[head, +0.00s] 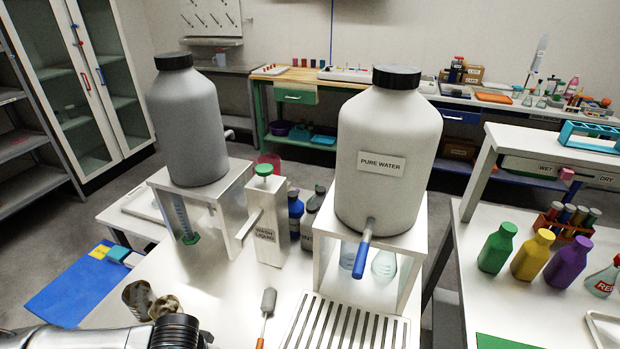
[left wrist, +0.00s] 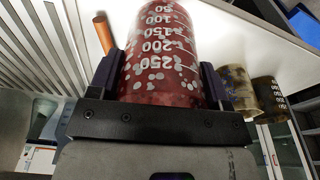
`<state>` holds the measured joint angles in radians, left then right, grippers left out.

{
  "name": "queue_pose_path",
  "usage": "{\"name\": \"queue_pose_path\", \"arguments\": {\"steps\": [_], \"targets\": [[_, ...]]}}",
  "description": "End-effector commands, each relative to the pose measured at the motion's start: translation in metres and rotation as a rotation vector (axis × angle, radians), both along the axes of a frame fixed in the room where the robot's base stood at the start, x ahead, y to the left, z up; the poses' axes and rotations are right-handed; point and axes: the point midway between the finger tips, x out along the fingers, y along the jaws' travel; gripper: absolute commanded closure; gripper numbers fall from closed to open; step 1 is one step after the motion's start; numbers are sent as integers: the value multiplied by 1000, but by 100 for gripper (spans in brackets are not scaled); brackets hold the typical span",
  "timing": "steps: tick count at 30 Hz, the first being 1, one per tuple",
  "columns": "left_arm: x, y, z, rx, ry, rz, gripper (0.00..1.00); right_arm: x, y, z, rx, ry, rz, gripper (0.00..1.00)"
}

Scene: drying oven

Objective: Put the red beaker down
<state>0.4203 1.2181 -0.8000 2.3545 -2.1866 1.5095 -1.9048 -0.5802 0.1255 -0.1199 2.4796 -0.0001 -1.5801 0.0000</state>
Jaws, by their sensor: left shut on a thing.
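The red beaker (left wrist: 160,60) with white markings is between the two fingers of my left gripper (left wrist: 160,95) in the left wrist view. The gripper is shut on it. The 250 mark is near the gripper and the lower numbers are farther away. I cannot tell whether the beaker touches the white table (left wrist: 215,30). In the head view only part of my left arm shows at the bottom left; the gripper and held beaker are out of that frame. My right gripper is in neither view.
Two stained beakers (head: 138,297) (head: 166,306) stand close together; they also show beside the gripper in the left wrist view (left wrist: 238,88). A brush (head: 267,304) lies near the slotted drain rack (head: 335,322). The wash liquid dispenser (head: 266,222) and pure water tank (head: 385,160) stand behind.

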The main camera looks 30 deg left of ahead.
Motion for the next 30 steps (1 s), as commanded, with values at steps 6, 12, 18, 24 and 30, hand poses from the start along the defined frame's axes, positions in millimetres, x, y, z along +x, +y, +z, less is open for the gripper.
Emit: {"name": "queue_pose_path", "arguments": {"steps": [6, 12, 18, 24, 30], "targets": [[36, -34, 32, -2, -9, -45, 52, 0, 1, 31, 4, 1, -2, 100], [75, -70, 82, 0, -9, -111, 52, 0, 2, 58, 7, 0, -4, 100], [108, -104, 150, 0, -8, -189, 52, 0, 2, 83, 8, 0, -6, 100], [130, -124, 211, 1, -6, -231, 52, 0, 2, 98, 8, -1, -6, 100], [144, -127, 259, 1, -4, -238, 52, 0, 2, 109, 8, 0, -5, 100]]}}
